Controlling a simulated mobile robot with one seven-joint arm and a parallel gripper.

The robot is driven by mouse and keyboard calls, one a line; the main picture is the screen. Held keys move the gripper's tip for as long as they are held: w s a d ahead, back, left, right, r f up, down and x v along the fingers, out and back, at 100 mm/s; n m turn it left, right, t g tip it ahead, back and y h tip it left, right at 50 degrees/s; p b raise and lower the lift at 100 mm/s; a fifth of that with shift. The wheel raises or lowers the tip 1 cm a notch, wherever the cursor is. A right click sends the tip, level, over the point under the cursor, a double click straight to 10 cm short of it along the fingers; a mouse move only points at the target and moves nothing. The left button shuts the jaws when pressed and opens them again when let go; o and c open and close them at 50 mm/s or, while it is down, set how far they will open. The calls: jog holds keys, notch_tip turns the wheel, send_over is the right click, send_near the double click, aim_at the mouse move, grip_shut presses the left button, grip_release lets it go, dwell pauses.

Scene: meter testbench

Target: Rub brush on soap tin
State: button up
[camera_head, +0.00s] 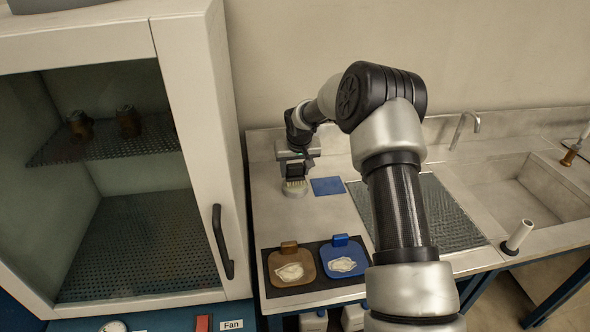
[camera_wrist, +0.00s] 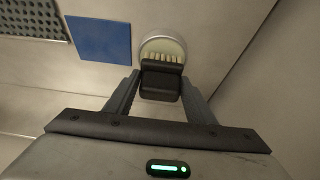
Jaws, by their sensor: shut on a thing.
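My gripper (camera_wrist: 160,92) is shut on the black handle of a brush (camera_wrist: 162,66), between its two fingers. The brush's pale bristles point away from my gripper and lie over the soap tin. The soap tin (camera_wrist: 162,45) is a small round tin with a pale inside and a light rim. In the head view the brush (camera_head: 295,172) is at the end of my arm, and the soap tin (camera_head: 295,192) is just below it on the metal counter. The bristles seem to be at the soap; I cannot tell how firmly they touch.
A blue square mat (camera_head: 328,186) lies right of the tin. Nearer the front, a dark mat holds a brown tray (camera_head: 280,275) and a blue tray (camera_head: 358,249) with white cloths. A white cabinet (camera_head: 195,120) stands at left. A sink (camera_head: 530,195) is at right.

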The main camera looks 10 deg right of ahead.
aim_at(295, 164)
jog(key=shift+f+b, duration=0.6)
jog(key=shift+b, duration=0.05)
dwell(2.0)
jog(key=shift+r, duration=0.1)
jog(key=shift+r+p, duration=1.55)
jog(key=shift+r, duration=1.9)
